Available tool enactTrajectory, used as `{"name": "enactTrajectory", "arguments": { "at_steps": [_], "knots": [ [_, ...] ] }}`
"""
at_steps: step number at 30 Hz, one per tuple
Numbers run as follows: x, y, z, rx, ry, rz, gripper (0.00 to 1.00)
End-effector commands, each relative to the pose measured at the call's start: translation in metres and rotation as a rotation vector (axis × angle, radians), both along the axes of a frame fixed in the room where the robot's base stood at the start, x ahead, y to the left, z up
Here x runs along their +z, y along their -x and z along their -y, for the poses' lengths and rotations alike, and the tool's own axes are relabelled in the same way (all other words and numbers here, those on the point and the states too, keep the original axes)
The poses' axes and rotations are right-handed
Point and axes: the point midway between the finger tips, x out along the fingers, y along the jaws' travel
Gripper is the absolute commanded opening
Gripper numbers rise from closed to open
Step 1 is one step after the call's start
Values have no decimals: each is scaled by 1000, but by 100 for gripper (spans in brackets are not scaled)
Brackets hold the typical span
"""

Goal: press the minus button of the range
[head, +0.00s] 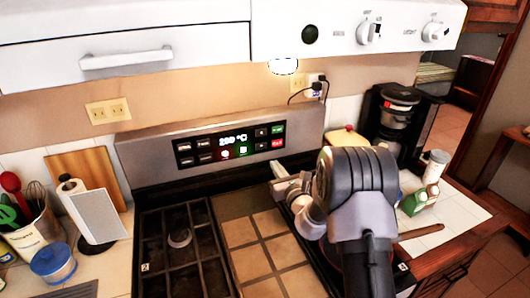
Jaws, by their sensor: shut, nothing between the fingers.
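The range (215,118) has a grey back panel with a black control strip and a lit display (233,140) that seems to read 280 °C. Small dark buttons flank the display, with a green button (278,130) and a red button (277,143) at the right end. Two dark buttons are stacked right of the display; the lower one (261,145) may be the minus button, but its symbol is too small to read. My gripper (277,172) is shut and empty, just below the right end of the strip. Whether it touches the panel cannot be told.
A white range hood (300,30) with knobs overhangs the panel. Grates and a tiled plate (262,240) lie below. A coffee maker (395,120) and small containers stand at right. A utensil pot (35,230), a paper-towel stand and a wooden board (85,172) are at left.

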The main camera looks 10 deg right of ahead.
Motion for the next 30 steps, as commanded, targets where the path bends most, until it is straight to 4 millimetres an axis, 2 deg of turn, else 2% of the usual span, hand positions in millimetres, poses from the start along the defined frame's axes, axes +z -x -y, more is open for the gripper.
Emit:
{"name": "enactTrajectory", "arguments": {
  "at_steps": [9,15,20,30],
  "knots": [
    [-2,-68,-15,1,-1,3,0],
    [-2,-97,-20,1,0,0,0],
    [0,-106,-22,0,-1,1,0],
    [0,-107,-22,0,-1,0,0]
  ]
}}
